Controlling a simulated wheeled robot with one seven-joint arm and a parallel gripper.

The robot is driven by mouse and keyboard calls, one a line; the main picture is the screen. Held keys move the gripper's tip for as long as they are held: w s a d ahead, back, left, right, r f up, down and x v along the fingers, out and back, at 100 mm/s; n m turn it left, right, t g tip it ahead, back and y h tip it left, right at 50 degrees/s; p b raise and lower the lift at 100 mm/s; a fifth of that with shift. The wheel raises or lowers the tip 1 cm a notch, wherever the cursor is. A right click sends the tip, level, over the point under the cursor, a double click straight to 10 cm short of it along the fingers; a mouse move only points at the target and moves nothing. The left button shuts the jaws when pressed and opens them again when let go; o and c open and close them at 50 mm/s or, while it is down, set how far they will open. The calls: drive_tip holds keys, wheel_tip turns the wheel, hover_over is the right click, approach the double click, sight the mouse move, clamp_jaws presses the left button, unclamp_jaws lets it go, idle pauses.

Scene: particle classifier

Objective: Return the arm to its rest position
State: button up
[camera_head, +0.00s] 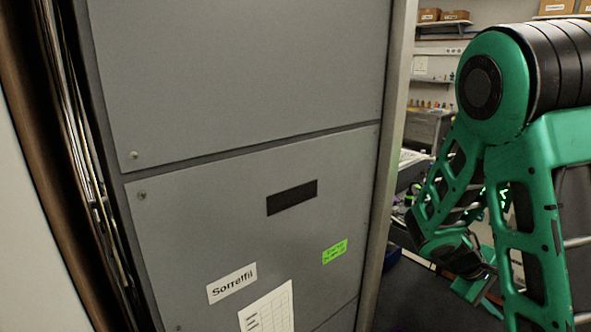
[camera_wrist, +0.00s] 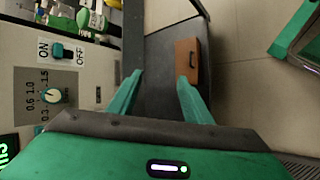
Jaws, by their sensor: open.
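My arm is green and black and fills the right side of the head view, bent at its elbow. Its lower end is partly hidden behind my own links there. In the wrist view my gripper (camera_wrist: 158,88) is open, with two green fingers apart and nothing held between them. Beyond the fingers a brown box-like thing with a dark handle (camera_wrist: 187,62) is on a dark surface; it appears apart from the fingers.
A grey cabinet (camera_head: 240,75) labelled "Sorrelfil" stands close in front in the head view. In the wrist view a panel with an ON/OFF switch (camera_wrist: 62,51) and a dial (camera_wrist: 53,96) is at left. Pale floor (camera_wrist: 245,50) shows at right. Cardboard boxes (camera_head: 455,15) sit on a far shelf.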

drive_tip(key=s+a+r+m+y, duration=0.3)
drive_tip(key=s, duration=0.4)
drive_tip(key=s+a+r+m+y, duration=0.3)
drive_tip(key=s+a, duration=0.1)
drive_tip(key=s, duration=0.2)
drive_tip(key=s+a+r+m+y, duration=0.3)
drive_tip(key=s+m, duration=0.1)
drive_tip(key=s, duration=0.3)
drive_tip(key=shift+s+a+r, duration=0.25)
drive_tip(key=shift+s+a, duration=0.05)
drive_tip(key=shift+a, duration=0.1)
drive_tip(key=shift+w+f, duration=0.25)
drive_tip(key=shift+w, duration=0.4)
drive_tip(key=shift+c, duration=0.7)
